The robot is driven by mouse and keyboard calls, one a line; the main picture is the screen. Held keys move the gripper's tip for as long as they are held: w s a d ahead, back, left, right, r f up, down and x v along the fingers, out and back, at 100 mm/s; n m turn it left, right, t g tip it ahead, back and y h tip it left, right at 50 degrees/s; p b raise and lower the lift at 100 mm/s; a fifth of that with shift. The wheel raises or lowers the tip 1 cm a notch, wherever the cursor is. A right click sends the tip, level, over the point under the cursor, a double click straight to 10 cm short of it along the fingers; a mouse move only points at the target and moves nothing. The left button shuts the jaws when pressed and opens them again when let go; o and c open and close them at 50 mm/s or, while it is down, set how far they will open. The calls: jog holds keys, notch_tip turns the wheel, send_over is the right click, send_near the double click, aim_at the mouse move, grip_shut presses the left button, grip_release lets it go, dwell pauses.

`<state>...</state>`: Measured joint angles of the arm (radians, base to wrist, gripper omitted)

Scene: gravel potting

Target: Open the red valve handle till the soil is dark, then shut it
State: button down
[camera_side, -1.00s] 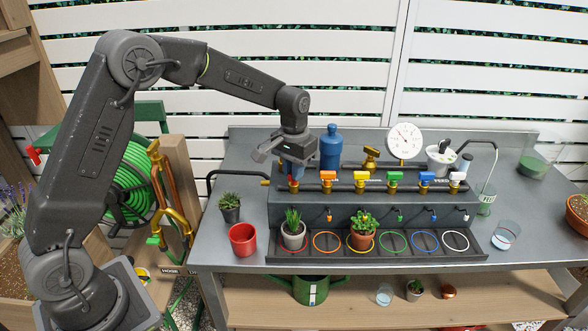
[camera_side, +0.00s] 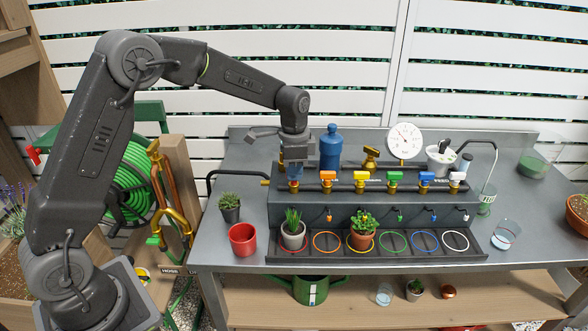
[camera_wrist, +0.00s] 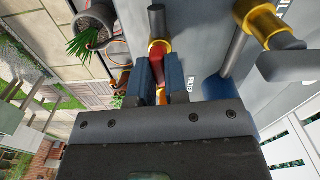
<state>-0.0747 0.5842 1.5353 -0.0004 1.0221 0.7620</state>
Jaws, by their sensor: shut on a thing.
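My gripper (camera_side: 296,176) points down at the left end of the valve row, its blue fingers around the red valve handle. In the wrist view the red handle (camera_wrist: 157,62) shows between the two fingers, just below a brass fitting (camera_wrist: 160,45). In the side view the fingers hide most of the handle. Below that valve, a grey pot (camera_side: 293,240) with a spiky green plant stands on the red ring; it also shows in the wrist view (camera_wrist: 97,20). I cannot make out its soil shade or any water stream.
Orange (camera_side: 328,175), yellow (camera_side: 361,176), green, blue and white handles line the manifold to the right. A blue bottle (camera_side: 330,148) stands close behind my gripper. A terracotta pot (camera_side: 363,241) stands on the yellow ring. A red pot (camera_side: 243,240) is at the left.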

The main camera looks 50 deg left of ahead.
jog(key=shift+m, duration=0.7)
jog(key=c, duration=1.1)
grip_release()
jog(key=shift+c, duration=0.2)
jog(key=shift+r, duration=0.1)
notch_tip(320, 180, up, 14)
